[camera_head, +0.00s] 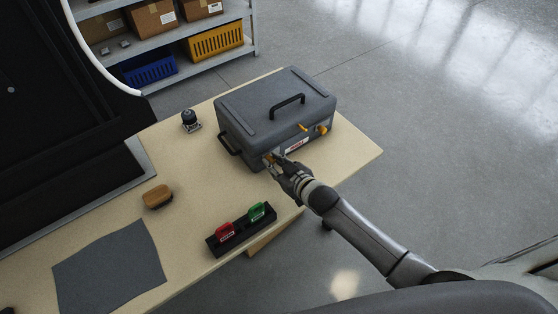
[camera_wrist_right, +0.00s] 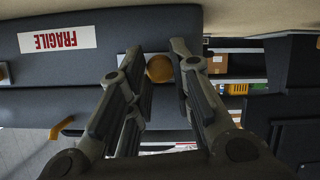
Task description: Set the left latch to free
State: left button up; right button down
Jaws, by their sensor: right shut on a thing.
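A grey hard case (camera_head: 275,103) with a black top handle stands on the table with its lid down. Its left latch (camera_head: 267,160) is orange, at the left end of the front face, and is mostly hidden by my right gripper (camera_head: 274,164). In the right wrist view, which shows the case upside down, an orange round part of the left latch (camera_wrist_right: 160,68) sits between the fingers of my right gripper (camera_wrist_right: 158,55), which is shut on it. The right latch (camera_head: 322,130) is orange and apart from my gripper. My left gripper is not in view.
A black rack (camera_head: 240,231) with a red and a green handled piece stands at the table's front edge. A wooden brush (camera_head: 157,196), a grey mat (camera_head: 108,270) and a small dark device (camera_head: 190,120) lie left. Shelves with boxes stand behind.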

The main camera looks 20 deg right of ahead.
jog(key=shift+s+a+f, duration=0.1)
jog(key=shift+s+a, duration=0.05)
jog(key=shift+a, duration=0.05)
jog(key=c, duration=1.3)
grip_release()
jog(key=shift+a, duration=0.1)
jog(key=shift+o, duration=0.2)
jog(key=shift+s, duration=0.1)
jog(key=v, duration=1.2)
